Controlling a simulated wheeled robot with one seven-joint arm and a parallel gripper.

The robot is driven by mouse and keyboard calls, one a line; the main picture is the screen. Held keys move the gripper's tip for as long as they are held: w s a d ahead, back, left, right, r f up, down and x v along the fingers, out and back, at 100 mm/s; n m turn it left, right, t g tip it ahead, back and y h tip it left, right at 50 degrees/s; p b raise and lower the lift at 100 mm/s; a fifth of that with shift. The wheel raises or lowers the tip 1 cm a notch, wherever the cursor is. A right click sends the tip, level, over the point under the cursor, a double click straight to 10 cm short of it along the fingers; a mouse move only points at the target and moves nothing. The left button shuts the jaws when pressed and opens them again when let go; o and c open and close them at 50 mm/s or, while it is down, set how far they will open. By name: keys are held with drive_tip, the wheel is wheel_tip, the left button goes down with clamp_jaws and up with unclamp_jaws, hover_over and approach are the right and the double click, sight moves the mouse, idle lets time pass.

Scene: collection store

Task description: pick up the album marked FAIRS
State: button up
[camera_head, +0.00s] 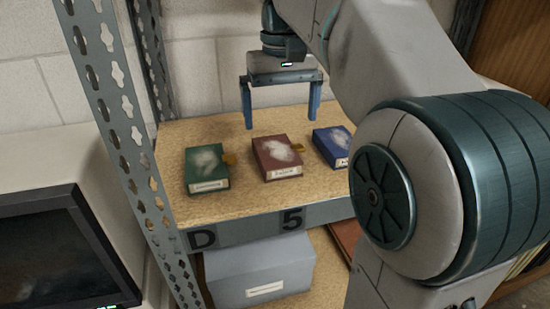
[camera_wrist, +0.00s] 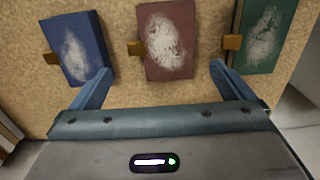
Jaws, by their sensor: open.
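Three albums lie flat on the shelf board: a green one (camera_head: 206,168), a dark red one (camera_head: 277,158) and a blue one (camera_head: 333,144). Each has a pale worn patch on its cover, a tan tab and a white label on its front edge. The label writing is too small to read, so I cannot tell which is marked FAIRS. My gripper (camera_head: 281,122) is open and empty above the shelf, behind the red album. In the wrist view, the red album (camera_wrist: 167,40) lies ahead between the fingers, with the blue (camera_wrist: 77,48) left and the green (camera_wrist: 264,36) right.
The shelf (camera_head: 215,210) has a front edge marked D 5. A perforated metal upright (camera_head: 122,130) stands at its left, beside a dark monitor (camera_head: 65,250). A grey box (camera_head: 262,272) sits on the level below. A block wall stands behind. My arm hides the shelf's right side.

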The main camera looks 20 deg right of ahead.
sight(281, 149)
drive_tip(key=shift+s+f, duration=0.2)
drive_tip(key=shift+f, duration=1.15)
drive_tip(key=shift+s+f, duration=0.15)
drive_tip(key=shift+f, duration=1.8)
drive_tip(key=c, duration=0.9)
